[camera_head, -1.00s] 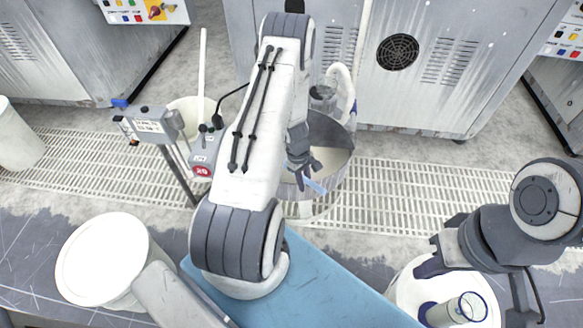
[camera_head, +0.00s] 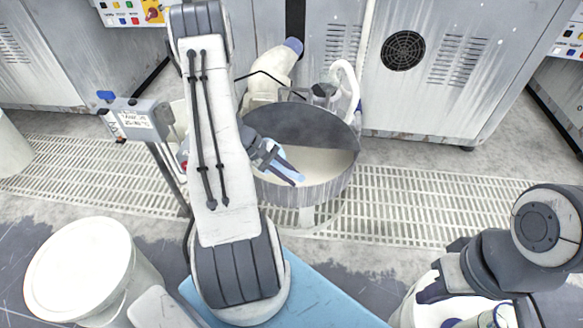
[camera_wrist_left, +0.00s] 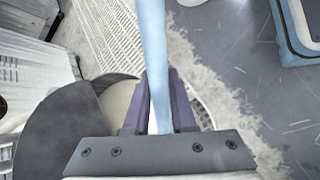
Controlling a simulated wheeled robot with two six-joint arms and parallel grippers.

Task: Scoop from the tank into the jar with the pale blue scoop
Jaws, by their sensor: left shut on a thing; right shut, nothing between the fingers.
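The tank (camera_head: 322,192) is a round grey vat with pale liquid inside and a dark half cover at its back. My left gripper (camera_head: 283,172) is over the tank's left part, shut on the pale blue scoop (camera_head: 289,163). In the left wrist view the scoop's handle (camera_wrist_left: 154,50) runs between the purple fingers (camera_wrist_left: 158,105); its bowl is not clearly seen. The jar (camera_head: 488,319), clear with a dark blue rim, is at the bottom right, cut by the frame edge and partly hidden by my right arm. My right gripper (camera_head: 432,290) is shut and empty, beside the jar.
A white lidded bucket (camera_head: 85,268) stands at front left. A control box on a post (camera_head: 140,115) stands left of the tank. A blue surface (camera_head: 325,298) lies in front. Grey cabinets (camera_head: 440,70) line the back. Floor grating (camera_head: 430,205) right of the tank is clear.

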